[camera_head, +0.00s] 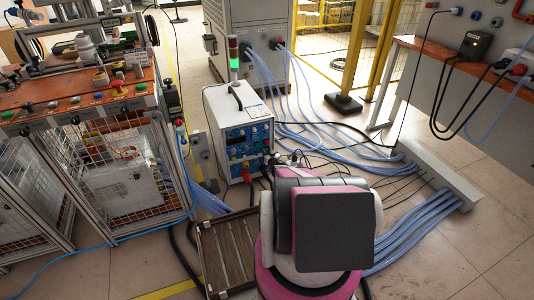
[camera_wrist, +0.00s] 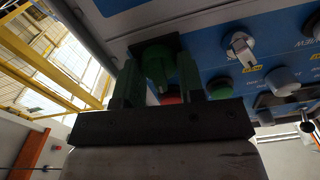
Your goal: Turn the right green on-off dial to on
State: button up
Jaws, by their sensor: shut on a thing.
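The induction heater (camera_head: 219,113) is a white box with a blue front panel (camera_head: 248,142), left of my arm in the head view. In the wrist view, the green on-off dial (camera_wrist: 158,62) sits on a dark square plate on the blue panel. My gripper (camera_wrist: 159,80) has one dark finger on each side of this dial and is shut on it. The fingers partly hide the plate and a red part (camera_wrist: 170,98) behind them. I cannot read the dial's setting. In the head view my gripper cannot be made out clearly.
A grey-white knob (camera_wrist: 240,48), another grey knob (camera_wrist: 282,80) and a green button (camera_wrist: 220,87) are close right of the fingers. A signal tower (camera_head: 233,58) behind the heater shows green. Blue hoses (camera_head: 330,130) cover the floor to the right. A wire cage bench (camera_head: 120,165) stands left.

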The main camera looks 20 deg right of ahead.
jog(key=m, duration=0.3)
jog(key=shift+m, duration=0.3)
jog(key=shift+d+f+m, duration=0.1)
jog(key=shift+d+m, duration=0.05)
jog(key=shift+m, duration=1.65)
jog(key=o, duration=0.9)
